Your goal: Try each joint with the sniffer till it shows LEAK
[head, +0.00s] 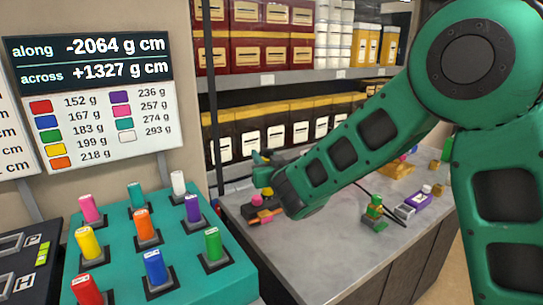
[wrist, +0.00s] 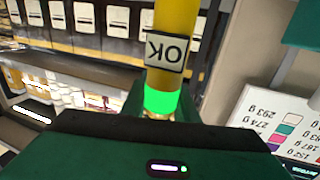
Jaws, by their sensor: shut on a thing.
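The yellow sniffer (wrist: 174,22) stands in the jaws of my gripper (head: 263,174) in the wrist view. Its small screen (wrist: 167,53) reads OK, upside down in that view, and a green band (wrist: 159,102) glows below it. My gripper is shut on the sniffer above the left part of the grey bench (head: 310,262). In the head view, small pink and orange parts (head: 266,215) lie close below my gripper. A gold-coloured assembly (head: 397,169) stands further right, partly behind my arm. I cannot tell whether the sniffer tip touches a joint.
A green part (head: 374,211) and a purple-and-white part (head: 418,199) stand on the bench. A dark cable crosses it. A teal block (head: 185,243) with several coloured weights stands at left, under a readout board (head: 90,60). Shelves of boxes (head: 262,54) line the back.

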